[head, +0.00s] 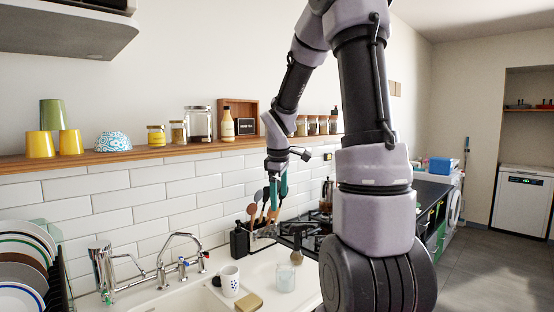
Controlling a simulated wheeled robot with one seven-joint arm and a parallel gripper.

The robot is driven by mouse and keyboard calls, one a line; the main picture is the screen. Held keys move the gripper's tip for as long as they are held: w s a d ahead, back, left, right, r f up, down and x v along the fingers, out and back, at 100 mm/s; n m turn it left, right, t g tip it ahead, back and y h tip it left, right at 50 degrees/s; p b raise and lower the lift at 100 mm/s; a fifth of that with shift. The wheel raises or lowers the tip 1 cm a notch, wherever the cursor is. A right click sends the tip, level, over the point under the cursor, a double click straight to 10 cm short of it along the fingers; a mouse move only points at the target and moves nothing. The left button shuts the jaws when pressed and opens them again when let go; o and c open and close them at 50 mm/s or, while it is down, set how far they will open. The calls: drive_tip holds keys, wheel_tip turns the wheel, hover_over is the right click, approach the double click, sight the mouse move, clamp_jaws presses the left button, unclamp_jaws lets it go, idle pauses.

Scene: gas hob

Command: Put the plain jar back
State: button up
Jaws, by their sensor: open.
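A clear glass jar with no visible label (286,279) stands upright on the white counter right of the sink; it looks like the plain jar. My gripper (277,191) points down in front of the tiled wall, above and behind this jar in the picture. It is open, and I see nothing held in it; its fingertips are small and hard to tell from the utensils behind. The wooden shelf (100,157) carries a yellow-labelled jar (156,136), a smaller jar (178,132), a large dark-filled jar (198,124) and, farther right, several small jars (313,125).
A white mug (229,281), a sponge (249,302) and a brush (296,257) are close to the glass jar. A dark bottle (239,241), wooden utensils (252,209) and the hob (313,240) stand behind. A tap (180,264) rises at the sink; a plate rack is at left.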

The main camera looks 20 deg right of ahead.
drive_tip(key=s+a+r+m+t+y, duration=0.1)
drive_tip(key=s+a+r+m, duration=0.4)
drive_tip(key=s, duration=0.5)
drive_tip(key=s+a+r+m+t+y, duration=0.2)
drive_tip(key=s+a+r+m+t, duration=0.1)
drive_tip(key=s+r+m, duration=0.5)
drive_tip(key=shift+s+a+r+m, duration=0.3)
drive_tip(key=shift+s+a+r, duration=0.5)
drive_tip(key=shift+s+a, duration=0.15)
drive_tip(key=shift+d+t, duration=0.1)
drive_tip(key=shift+t, duration=0.2)
